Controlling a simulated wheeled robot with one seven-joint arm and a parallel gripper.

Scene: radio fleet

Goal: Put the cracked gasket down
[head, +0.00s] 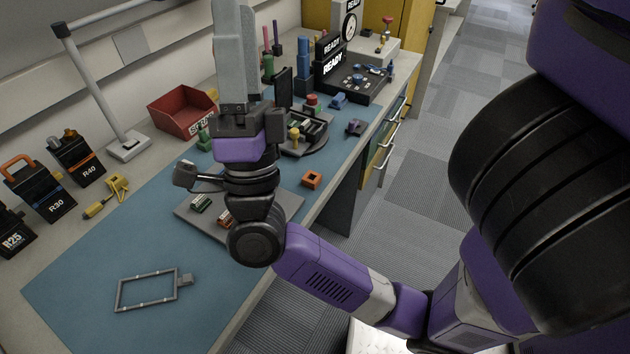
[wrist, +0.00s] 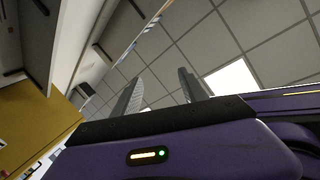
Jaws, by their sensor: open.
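My gripper (head: 236,62) points straight up above the bench in the head view. In the wrist view my gripper (wrist: 160,88) has its two fingers apart with nothing between them, only ceiling behind. A thin grey rectangular frame with a small tab (head: 148,291) lies flat on the blue mat (head: 90,280) at the near left, apart from my gripper. A small orange square ring (head: 312,180) lies on the mat to the right of my arm. I cannot tell which of these, if either, is the cracked gasket; no crack shows.
A grey plate (head: 285,203) with small parts lies partly behind my arm. A red bin (head: 183,112), black R30 (head: 45,190) and R40 (head: 78,158) radios and a lamp stand (head: 128,147) line the wall side. A READY device (head: 345,80) stands farther back. The mat's near end is mostly clear.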

